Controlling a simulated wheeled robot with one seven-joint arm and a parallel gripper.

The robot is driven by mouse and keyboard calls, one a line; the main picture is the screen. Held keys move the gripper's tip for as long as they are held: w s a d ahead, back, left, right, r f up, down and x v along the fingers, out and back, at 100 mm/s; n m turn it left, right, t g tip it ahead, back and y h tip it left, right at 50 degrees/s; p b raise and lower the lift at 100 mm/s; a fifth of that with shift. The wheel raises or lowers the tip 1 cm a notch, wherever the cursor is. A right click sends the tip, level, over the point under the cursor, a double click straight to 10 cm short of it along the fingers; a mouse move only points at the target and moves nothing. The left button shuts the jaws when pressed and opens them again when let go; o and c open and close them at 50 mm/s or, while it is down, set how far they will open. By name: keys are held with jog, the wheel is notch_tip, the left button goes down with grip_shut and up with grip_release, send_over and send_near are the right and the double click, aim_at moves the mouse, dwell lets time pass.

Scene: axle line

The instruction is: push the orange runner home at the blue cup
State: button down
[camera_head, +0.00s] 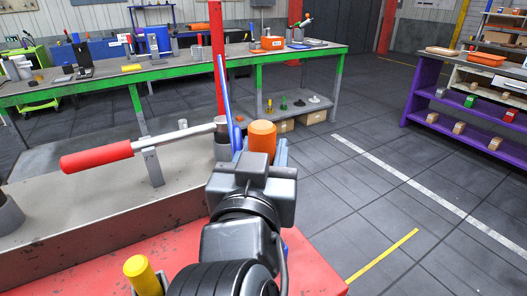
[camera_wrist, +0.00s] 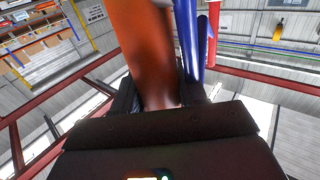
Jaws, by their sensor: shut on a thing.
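The orange runner (camera_head: 262,137) is a rounded orange cylinder that stands up just beyond my gripper (camera_head: 258,160) in the head view. In the wrist view the runner (camera_wrist: 148,50) rises between the jaws of my gripper (camera_wrist: 155,100), which is shut on it. A blue upright part (camera_head: 236,134) stands close to the left of the runner, and blue rods (camera_wrist: 189,35) show right beside it in the wrist view. I cannot tell which blue part is the cup, or whether the runner touches it. My wrist hides the runner's lower end.
A red-handled bar (camera_head: 97,155) on a grey post lies to the left, its far end near the blue part. A yellow-capped peg (camera_head: 140,272) stands at the front on the red surface (camera_head: 312,268). A green-edged workbench (camera_head: 170,72) stands behind; purple shelving (camera_head: 465,122) is at right.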

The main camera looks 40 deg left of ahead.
jog(key=shift+f+b, duration=1.85)
jog(key=shift+f, duration=0.15)
jog(key=c, duration=0.9)
grip_release()
jog(key=o, duration=0.4)
jog(key=shift+f, duration=0.15)
jog(key=shift+b+v, duration=0.65)
jog(key=shift+v, duration=3.3)
